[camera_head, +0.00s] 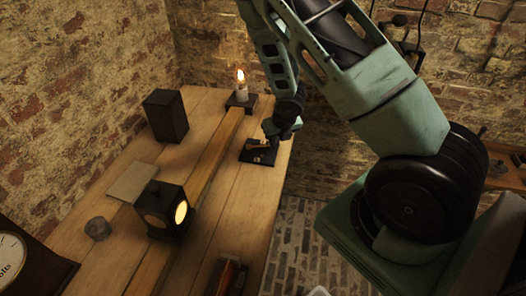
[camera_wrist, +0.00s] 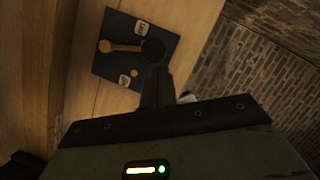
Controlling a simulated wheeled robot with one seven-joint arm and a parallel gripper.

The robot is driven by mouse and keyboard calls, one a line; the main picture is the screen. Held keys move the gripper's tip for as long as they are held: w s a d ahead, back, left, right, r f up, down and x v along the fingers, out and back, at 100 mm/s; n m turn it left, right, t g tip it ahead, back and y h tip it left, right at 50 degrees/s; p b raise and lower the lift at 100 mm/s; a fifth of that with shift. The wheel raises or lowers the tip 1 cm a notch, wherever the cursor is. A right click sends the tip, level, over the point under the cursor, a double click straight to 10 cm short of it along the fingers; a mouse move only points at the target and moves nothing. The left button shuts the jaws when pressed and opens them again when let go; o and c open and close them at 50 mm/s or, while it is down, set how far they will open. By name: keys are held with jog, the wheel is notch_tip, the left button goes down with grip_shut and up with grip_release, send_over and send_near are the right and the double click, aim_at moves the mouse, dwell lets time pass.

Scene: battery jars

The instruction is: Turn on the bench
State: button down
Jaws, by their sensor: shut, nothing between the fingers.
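A dark switch plate (camera_head: 258,157) lies on the wooden bench (camera_head: 232,212), near its right edge. In the wrist view the plate (camera_wrist: 112,65) carries a brass lever (camera_wrist: 122,47) with a round black knob (camera_wrist: 152,50) at one end. Two small pale labels sit on the plate, too small to read surely. My gripper (camera_head: 270,138) is shut and empty, just over the plate. In the wrist view my gripper's fingers (camera_wrist: 156,85) reach up to the knob; I cannot tell whether they touch it.
A lit bulb (camera_head: 240,78) on a dark base stands at the back. A lantern box (camera_head: 165,208) glows at front left. A black box (camera_head: 166,115), a flat pale sheet (camera_head: 132,181), a grey cylinder (camera_head: 98,228) and a dial (camera_head: 10,258) stand leftward. Brick floor lies beyond the right edge.

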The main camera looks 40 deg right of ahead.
jog(key=shift+w+d, duration=0.5)
jog(key=shift+d, duration=0.05)
dwell(0.4)
